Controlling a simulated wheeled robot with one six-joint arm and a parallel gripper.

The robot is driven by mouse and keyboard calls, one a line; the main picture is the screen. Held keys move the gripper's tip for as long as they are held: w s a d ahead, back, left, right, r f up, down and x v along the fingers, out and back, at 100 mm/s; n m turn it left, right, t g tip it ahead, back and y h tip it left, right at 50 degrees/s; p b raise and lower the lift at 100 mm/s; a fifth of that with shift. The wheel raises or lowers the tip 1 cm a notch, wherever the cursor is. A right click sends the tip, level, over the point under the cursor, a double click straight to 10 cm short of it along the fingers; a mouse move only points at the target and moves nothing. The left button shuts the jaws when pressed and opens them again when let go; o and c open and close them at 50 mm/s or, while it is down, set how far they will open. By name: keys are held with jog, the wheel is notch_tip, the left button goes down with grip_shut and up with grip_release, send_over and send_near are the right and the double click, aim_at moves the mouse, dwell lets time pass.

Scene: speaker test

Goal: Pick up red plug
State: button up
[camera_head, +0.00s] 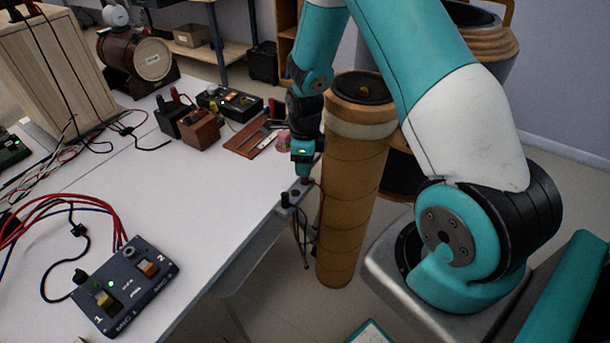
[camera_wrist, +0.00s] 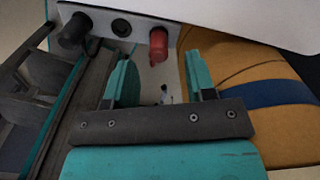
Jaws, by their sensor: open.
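The red plug (camera_wrist: 158,45) sits in a light metal panel (camera_wrist: 150,75) in the wrist view, at the right end of a row. A black socket (camera_wrist: 121,27) and a black plug (camera_wrist: 75,32) are to its left. My gripper (camera_wrist: 161,75) is open and empty, its teal fingers apart. The red plug shows beyond the fingertips, in line with the gap between them; I see no contact. In the head view my gripper (camera_head: 304,172) points down over the panel at the table's edge, beside the black plug (camera_head: 285,199). It mostly hides the red plug there.
A tall tan cylinder (camera_head: 348,200) stands close to the right of my gripper. The white table (camera_head: 210,190) carries a dark switch box (camera_head: 125,285) with cables at the front and several small boxes at the back. The table's middle is clear.

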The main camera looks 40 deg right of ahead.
jog(key=shift+f, duration=1.95)
grip_shut()
jog(key=shift+r, duration=0.15)
notch_tip(320, 180, up, 20)
jog(key=shift+f, duration=0.2)
jog(key=shift+f, duration=0.15)
